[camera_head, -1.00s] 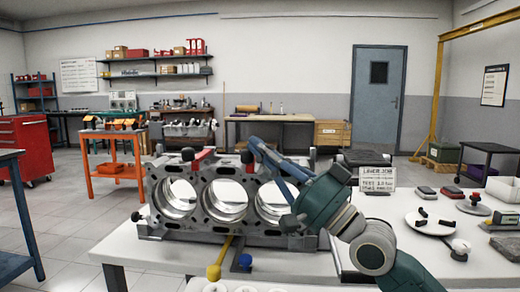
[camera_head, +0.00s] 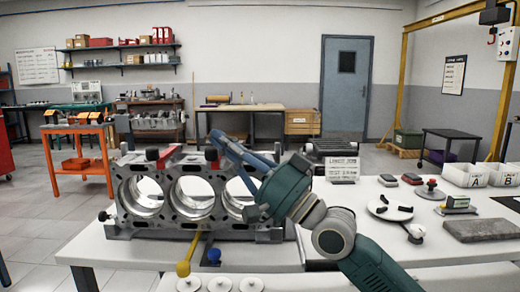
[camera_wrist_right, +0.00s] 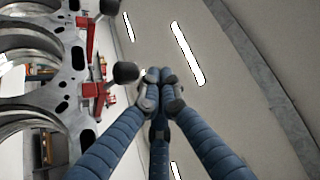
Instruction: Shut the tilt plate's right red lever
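The engine block (camera_head: 165,222) with large round bores sits on the tilt plate on the white bench. A red lever (camera_head: 170,154) with a black knob stands at the block's top left. Another black knob (camera_head: 211,154) sits close under my right gripper (camera_head: 214,137), by the block's top. In the right wrist view, red lever parts (camera_wrist_right: 91,88) with black knobs (camera_wrist_right: 125,72) lie left of the fingers. My right gripper's three blue fingers meet at the tips (camera_wrist_right: 160,88) with nothing visible between them. A knob appears beside them, apart. My left gripper is out of view.
A yellow-knobbed lever (camera_head: 183,268) and a blue knob (camera_head: 213,256) stick out at the block's front. White discs (camera_head: 220,284) lie at the near edge. A sign (camera_head: 342,169), a round plate (camera_head: 390,207) and bins (camera_head: 490,175) occupy the bench's right side.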

